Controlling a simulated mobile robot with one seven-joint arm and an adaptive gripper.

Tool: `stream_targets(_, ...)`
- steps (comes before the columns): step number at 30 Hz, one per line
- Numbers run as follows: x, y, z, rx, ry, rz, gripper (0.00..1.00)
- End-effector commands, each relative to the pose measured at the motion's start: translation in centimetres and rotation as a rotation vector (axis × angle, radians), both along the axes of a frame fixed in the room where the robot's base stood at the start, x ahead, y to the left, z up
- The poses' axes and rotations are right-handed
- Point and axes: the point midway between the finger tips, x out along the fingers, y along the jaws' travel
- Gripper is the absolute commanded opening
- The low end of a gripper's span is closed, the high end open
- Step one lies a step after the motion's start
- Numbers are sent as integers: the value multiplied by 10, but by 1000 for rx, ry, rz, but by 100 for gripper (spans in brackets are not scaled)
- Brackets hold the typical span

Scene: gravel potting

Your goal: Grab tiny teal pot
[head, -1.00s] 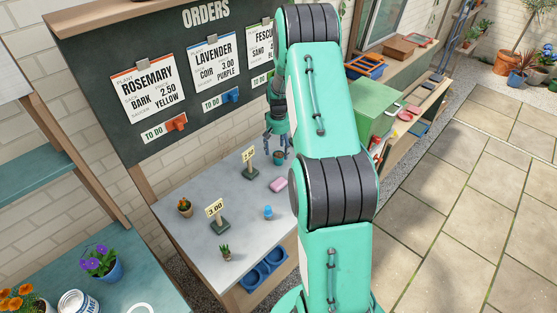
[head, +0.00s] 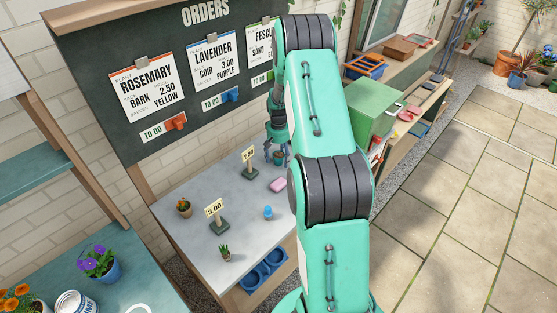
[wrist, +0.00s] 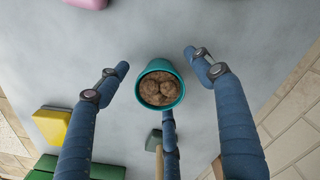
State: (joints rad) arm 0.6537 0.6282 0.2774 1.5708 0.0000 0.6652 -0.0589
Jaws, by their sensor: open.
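The tiny teal pot (wrist: 166,101), filled with brown lumpy soil, stands on the grey table top in the middle of the wrist view. In the head view the small pot (head: 279,159) is near the table's back right, partly hidden by my fingers. My gripper (wrist: 158,78) is open, with blue fingers spread to the left, right and below the pot in the wrist view. Gaps show between the pot and the side fingers; I cannot tell if the lower finger touches it. In the head view my gripper (head: 276,150) is low, around the pot.
A 2.50 price stand (head: 249,164) is close on the left, and a pink block (head: 277,184) lies in front. A 3.00 stand (head: 216,217), a blue item (head: 267,212) and small potted plants (head: 184,207) are further forward. The orders board (head: 140,100) rises behind.

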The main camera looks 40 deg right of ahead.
Motion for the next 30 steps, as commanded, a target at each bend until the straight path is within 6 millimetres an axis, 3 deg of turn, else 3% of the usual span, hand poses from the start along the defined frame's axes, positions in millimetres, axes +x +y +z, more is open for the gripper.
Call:
stream_targets(4,0,0,0,0,0,0,63)
stream_targets(11,0,0,0,0,0,0,17)
stream_targets(23,0,0,4,-1,-1,0,16)
stream_targets(30,1,-1,25,-2,-2,0,16)
